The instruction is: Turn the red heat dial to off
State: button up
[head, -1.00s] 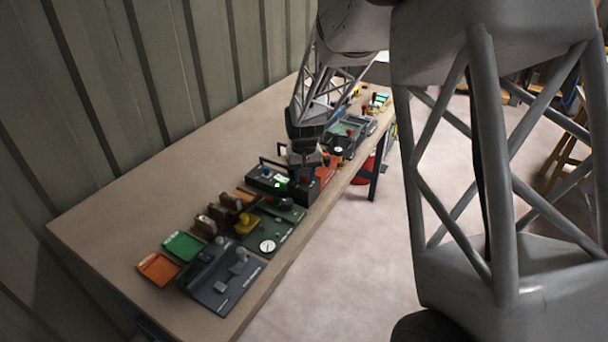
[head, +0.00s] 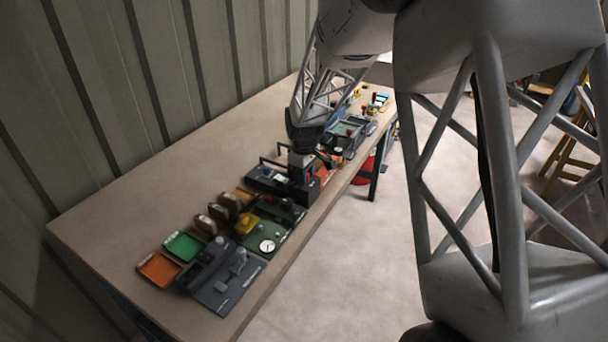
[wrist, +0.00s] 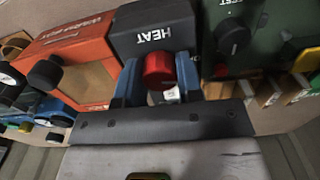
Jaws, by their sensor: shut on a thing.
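The red heat dial (wrist: 159,70) sits on the front of a dark box marked HEAT (wrist: 152,28), in the wrist view. My gripper (wrist: 160,82) is shut on the dial, with one blue finger on each side of it. A small pale piece shows just below the dial. In the head view my gripper (head: 301,160) is down at the dark heat box (head: 301,192), and the dial is hidden there. I cannot read the dial's setting.
An orange box marked WARM BOX (wrist: 80,45), with a black knob, stands close left of the heat box in the wrist view. A dark green panel (wrist: 232,30) with a knob stands close right. Orange (head: 159,269) and green (head: 184,246) trays lie on the bench (head: 110,215).

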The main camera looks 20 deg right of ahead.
jog(key=shift+n, duration=0.3)
jog(key=o, duration=0.9)
jog(key=shift+r, duration=3.9)
